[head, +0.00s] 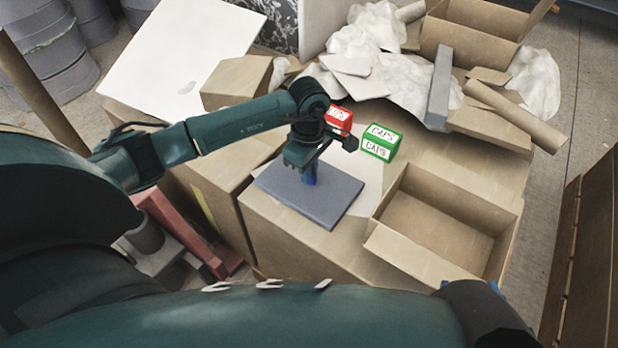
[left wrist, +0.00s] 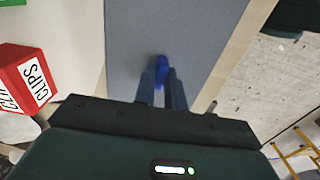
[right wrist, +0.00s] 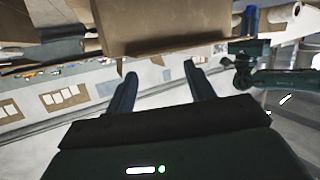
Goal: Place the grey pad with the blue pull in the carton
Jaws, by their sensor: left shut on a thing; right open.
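The grey pad (head: 327,204) lies flat at the front of the work surface, left of the open carton (head: 433,226). Its blue pull (head: 309,175) stands up from its top. My left gripper (head: 307,168) is over the pad and shut on the blue pull. The left wrist view shows the fingers on the pull (left wrist: 161,70), with the grey pad (left wrist: 135,40) beneath. The carton is open at the top and looks empty. My right gripper (right wrist: 160,85) is open and empty; in the right wrist view a cardboard box side is beyond its fingers.
A green box (head: 380,142) and a red box (head: 340,117) stand behind the pad. Another open box (head: 470,40), crumpled white sheeting (head: 370,35), a grey bar (head: 439,88) and a cardboard tube (head: 515,115) crowd the back. A white board (head: 185,58) leans at the back left.

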